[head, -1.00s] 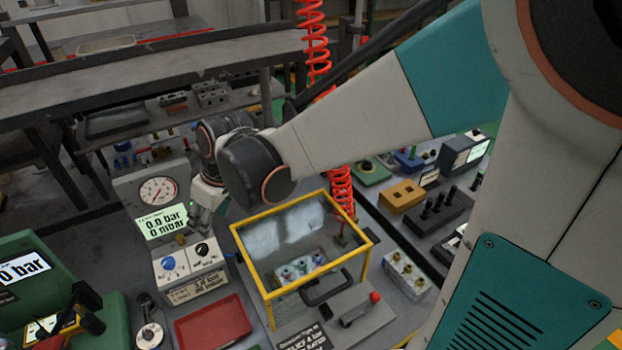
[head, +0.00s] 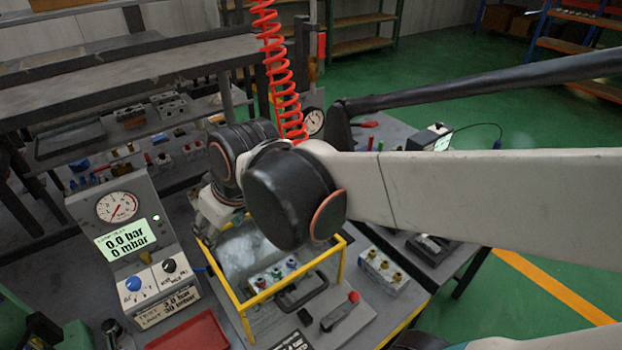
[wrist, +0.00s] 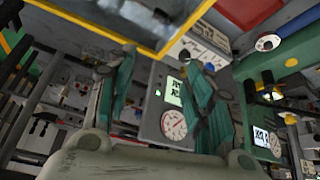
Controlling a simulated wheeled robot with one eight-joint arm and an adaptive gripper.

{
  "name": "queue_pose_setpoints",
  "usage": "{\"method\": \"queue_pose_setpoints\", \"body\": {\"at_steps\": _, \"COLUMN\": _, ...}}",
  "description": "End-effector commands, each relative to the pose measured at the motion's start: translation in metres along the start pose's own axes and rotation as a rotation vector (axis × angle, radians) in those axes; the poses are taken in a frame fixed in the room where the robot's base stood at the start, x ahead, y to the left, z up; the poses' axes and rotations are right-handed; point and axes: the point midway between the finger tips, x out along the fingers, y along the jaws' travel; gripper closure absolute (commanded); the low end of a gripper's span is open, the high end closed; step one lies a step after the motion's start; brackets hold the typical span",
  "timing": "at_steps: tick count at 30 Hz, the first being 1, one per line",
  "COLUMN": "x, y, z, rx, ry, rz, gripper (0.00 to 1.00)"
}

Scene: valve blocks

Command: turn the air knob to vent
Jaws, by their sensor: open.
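The grey gauge console (head: 85,212) stands at left in the head view, its screen reading 0.0 bar and 0 mbar. Its lower white panel carries a blue knob (head: 133,283) and a black knob (head: 169,265); the small lettering beside them is too blurred to read surely. In the wrist view my gripper (wrist: 160,62) is open and empty, its two teal fingers apart. The console's round gauge (wrist: 173,125) shows between and behind them, with the knob panel (wrist: 196,48) beyond the fingertips. In the head view my gripper is right of the console, its fingers mostly hidden.
A yellow-framed clear guard box (head: 243,310) stands close to the right of the console, under my wrist. A red tray (head: 190,332) lies in front. A red coiled hose (head: 283,75) hangs behind my arm. A fitting block (head: 383,270) sits right of the guard.

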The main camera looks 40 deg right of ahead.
Motion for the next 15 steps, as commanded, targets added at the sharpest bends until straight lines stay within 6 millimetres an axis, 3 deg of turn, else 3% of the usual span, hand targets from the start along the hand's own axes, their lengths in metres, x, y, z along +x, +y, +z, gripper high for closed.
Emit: {"method": "queue_pose_setpoints", "body": {"at_steps": 15, "x": -0.022, "y": 0.017, "z": 0.048, "rx": 0.149, "ry": 0.065, "rz": 0.078, "gripper": 0.52}}
